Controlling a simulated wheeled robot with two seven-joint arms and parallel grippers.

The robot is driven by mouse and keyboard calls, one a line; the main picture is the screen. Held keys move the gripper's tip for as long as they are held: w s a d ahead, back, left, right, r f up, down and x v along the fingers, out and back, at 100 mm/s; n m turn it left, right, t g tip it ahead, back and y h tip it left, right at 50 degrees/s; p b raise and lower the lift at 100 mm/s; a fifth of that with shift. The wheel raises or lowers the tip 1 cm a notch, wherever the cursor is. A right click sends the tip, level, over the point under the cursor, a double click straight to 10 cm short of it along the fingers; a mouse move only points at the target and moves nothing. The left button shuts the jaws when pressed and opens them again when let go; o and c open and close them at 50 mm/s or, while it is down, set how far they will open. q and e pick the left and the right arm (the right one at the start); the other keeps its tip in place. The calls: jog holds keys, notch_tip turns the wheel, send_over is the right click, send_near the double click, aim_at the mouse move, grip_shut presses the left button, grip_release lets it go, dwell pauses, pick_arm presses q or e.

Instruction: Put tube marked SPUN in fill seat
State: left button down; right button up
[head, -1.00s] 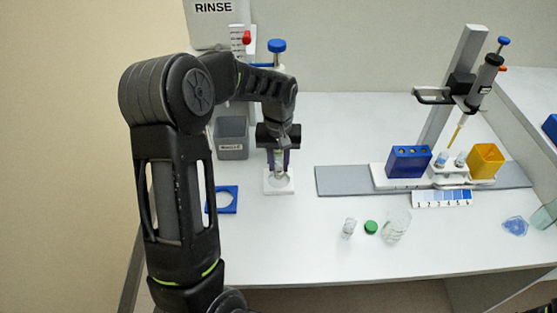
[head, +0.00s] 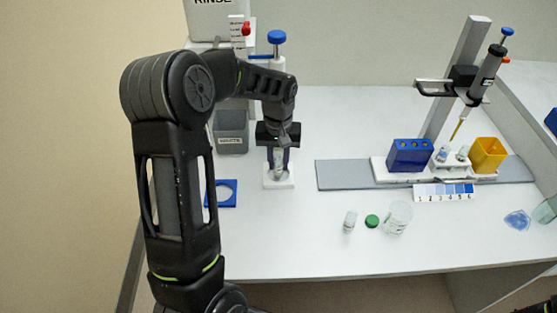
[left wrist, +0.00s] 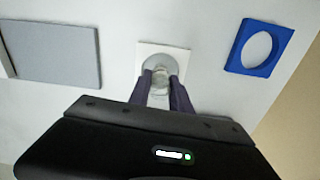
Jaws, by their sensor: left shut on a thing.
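My left gripper (head: 278,163) is shut on a small clear tube (head: 278,158). It holds the tube upright over a white square seat (head: 281,184) with a round recess, under the blue-knobbed stand. The left wrist view shows the dark purple fingers around the tube (left wrist: 159,97), above the white seat (left wrist: 179,50). I cannot tell whether the tube's bottom touches the seat. No SPUN mark is readable on it.
A blue square ring (head: 221,195) and a grey waste bin (head: 231,133) are near the seat. A loose vial (head: 349,222), green cap (head: 372,221) and clear beaker (head: 397,218) lie to the right. Farther right are a blue block (head: 410,156), white rack (head: 450,165) and yellow bin (head: 489,155).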

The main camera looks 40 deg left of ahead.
pick_arm(q)
jog(key=shift+f, duration=0.4)
jog(key=c, duration=1.1)
grip_release()
jog(key=shift+r, duration=0.15)
notch_tip(320, 180, up, 8)
jog(key=shift+f+b, duration=0.2)
jog(key=shift+b, duration=0.1)
